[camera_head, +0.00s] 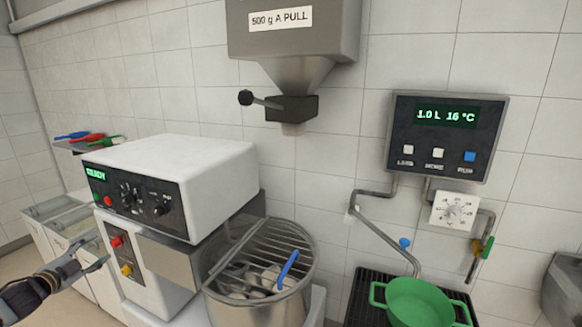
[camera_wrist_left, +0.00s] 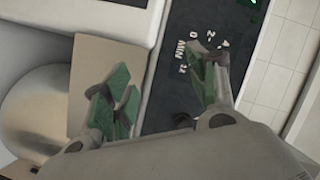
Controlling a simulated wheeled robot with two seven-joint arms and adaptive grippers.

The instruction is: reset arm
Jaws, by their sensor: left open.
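My left gripper (camera_head: 88,262) comes in from the lower left in the head view, in front of the mixer's (camera_head: 165,185) left side. In the left wrist view the left gripper (camera_wrist_left: 162,95) shows two green-padded fingers spread apart, with nothing between them. Behind the fingers are the mixer's dark control panel (camera_wrist_left: 185,60) and a rounded metal surface at the left. My right gripper is in neither view.
A metal bowl with a wire guard (camera_head: 262,262) and blue handle stands by the mixer. A hopper (camera_head: 295,30) and a water meter (camera_head: 447,135) hang on the tiled wall. A green pot (camera_head: 420,303) stands on a black grate. Coloured scoops (camera_head: 88,137) lie on a shelf.

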